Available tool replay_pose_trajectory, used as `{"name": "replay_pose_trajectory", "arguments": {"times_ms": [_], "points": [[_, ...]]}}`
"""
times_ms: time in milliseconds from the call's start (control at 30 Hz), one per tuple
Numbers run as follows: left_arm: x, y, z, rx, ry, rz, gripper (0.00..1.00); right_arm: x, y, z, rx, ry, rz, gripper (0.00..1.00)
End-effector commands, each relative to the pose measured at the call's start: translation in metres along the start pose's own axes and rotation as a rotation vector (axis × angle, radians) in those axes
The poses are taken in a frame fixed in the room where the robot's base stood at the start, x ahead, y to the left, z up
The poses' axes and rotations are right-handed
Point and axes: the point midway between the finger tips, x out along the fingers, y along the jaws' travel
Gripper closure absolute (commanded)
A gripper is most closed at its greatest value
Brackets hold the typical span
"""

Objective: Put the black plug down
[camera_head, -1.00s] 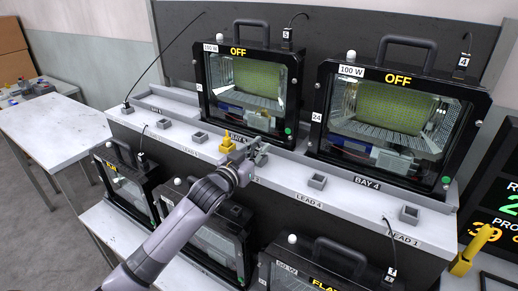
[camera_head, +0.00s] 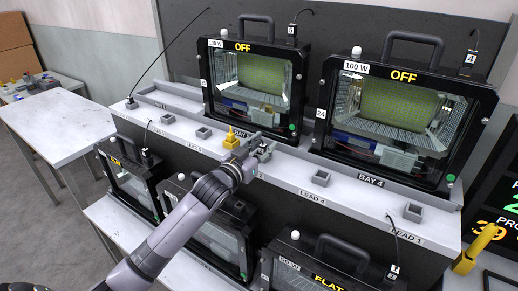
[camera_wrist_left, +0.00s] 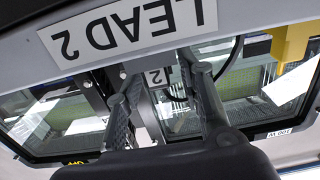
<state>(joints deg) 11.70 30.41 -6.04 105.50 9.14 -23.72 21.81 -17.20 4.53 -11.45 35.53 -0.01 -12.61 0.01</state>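My left gripper (camera_head: 262,147) is low over the grey lead shelf, just right of a yellow plug (camera_head: 232,139). In the left wrist view its two fingers (camera_wrist_left: 168,80) stand apart, with a dark piece bearing a white "2" tag (camera_wrist_left: 158,77) showing between them. This looks like the black plug. I cannot tell whether the fingers press on it or stand clear. The "LEAD 2" label (camera_wrist_left: 130,25) is close above, upside down. The yellow plug also shows in the left wrist view (camera_wrist_left: 290,38). My right gripper is not in view.
Two floodlight housings marked OFF stand behind, one in the middle (camera_head: 207,98) and one at right (camera_head: 314,130). More housings sit below. A white table (camera_head: 60,125) is clear at left.

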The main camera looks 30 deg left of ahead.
Motion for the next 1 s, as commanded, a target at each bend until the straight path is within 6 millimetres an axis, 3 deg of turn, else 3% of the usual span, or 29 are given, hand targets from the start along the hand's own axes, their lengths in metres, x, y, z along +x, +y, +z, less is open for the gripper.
{"name": "replay_pose_trajectory", "arguments": {"times_ms": [167,600,800,1000], "points": [[-0.017,0.0,0.0,0.0,0.0,0.001,0.65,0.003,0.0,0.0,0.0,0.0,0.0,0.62],[-0.1,0.0,0.0,0.0,-0.002,0.0,0.65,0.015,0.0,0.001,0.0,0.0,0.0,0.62],[-0.117,0.0,-0.002,0.0,0.0,0.0,0.65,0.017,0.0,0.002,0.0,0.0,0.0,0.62],[-0.12,0.0,-0.002,0.0,0.001,0.0,0.65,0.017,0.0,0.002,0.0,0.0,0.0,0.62]]}}
